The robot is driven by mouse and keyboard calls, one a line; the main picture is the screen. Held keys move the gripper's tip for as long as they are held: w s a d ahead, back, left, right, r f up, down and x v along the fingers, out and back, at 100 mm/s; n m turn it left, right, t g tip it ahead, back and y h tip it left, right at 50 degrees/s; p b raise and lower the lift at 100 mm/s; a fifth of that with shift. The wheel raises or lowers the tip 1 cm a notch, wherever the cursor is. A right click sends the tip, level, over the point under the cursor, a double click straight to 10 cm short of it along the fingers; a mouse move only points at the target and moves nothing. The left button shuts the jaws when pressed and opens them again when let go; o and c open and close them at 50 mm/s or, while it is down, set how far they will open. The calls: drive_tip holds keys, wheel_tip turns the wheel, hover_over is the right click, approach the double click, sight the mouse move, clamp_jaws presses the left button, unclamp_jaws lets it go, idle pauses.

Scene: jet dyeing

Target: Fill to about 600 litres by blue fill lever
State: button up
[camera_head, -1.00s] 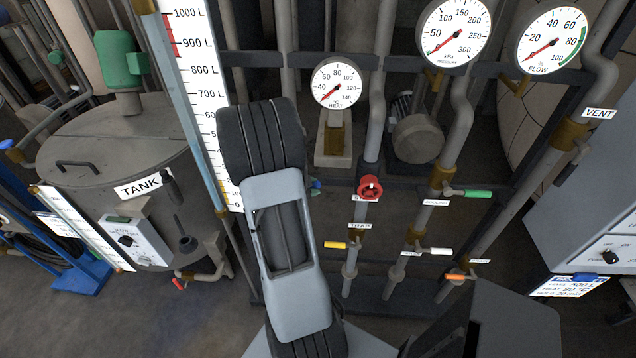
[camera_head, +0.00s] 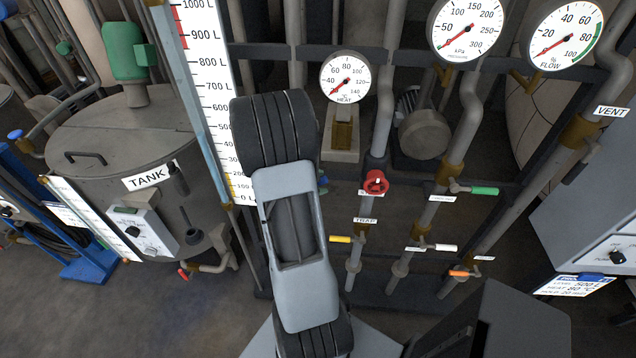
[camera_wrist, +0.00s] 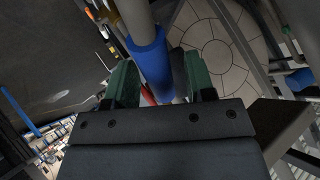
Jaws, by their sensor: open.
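A red knob (camera_head: 375,182) and levers in green (camera_head: 484,190), yellow (camera_head: 340,239), white (camera_head: 446,247) and orange (camera_head: 458,273) sit on pipes to the right. The tank (camera_head: 95,150) stands left. Heat (camera_head: 346,78), pressure (camera_head: 467,28) and flow (camera_head: 565,35) dials are above.

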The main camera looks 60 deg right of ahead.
drive_tip(key=v, duration=1.4)
idle(6.6)
